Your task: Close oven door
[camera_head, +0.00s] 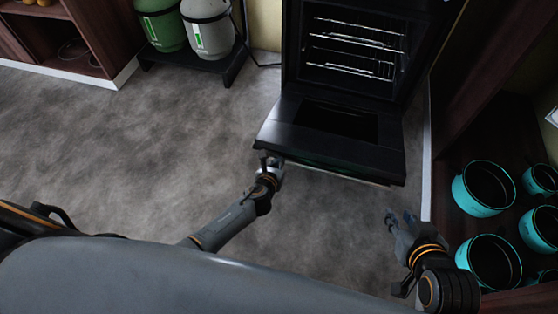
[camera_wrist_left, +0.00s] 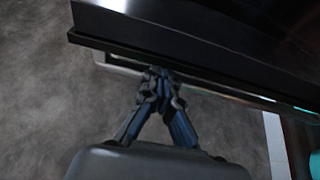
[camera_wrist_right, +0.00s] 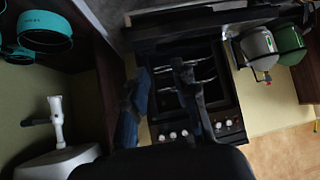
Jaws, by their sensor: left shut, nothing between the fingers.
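The black oven (camera_head: 350,55) stands at the top of the head view with its cavity and wire racks exposed. Its door (camera_head: 290,135) is folded down and open, close to level. My left gripper (camera_head: 270,163) is shut and empty at the door's front left edge. In the left wrist view its fingertips (camera_wrist_left: 157,72) are just under the door's edge (camera_wrist_left: 180,55); whether they touch it I cannot tell. My right gripper (camera_head: 400,218) hangs over the floor to the right of the door, apart from it. In the right wrist view its fingers (camera_wrist_right: 155,85) are spread apart with nothing between them.
A dark shelf on the right holds several turquoise pots (camera_head: 483,188), close to my right arm. Green (camera_head: 160,22) and white (camera_head: 208,28) canisters stand on a low black stand (camera_head: 190,68) left of the oven. The grey floor (camera_head: 130,130) on the left is clear.

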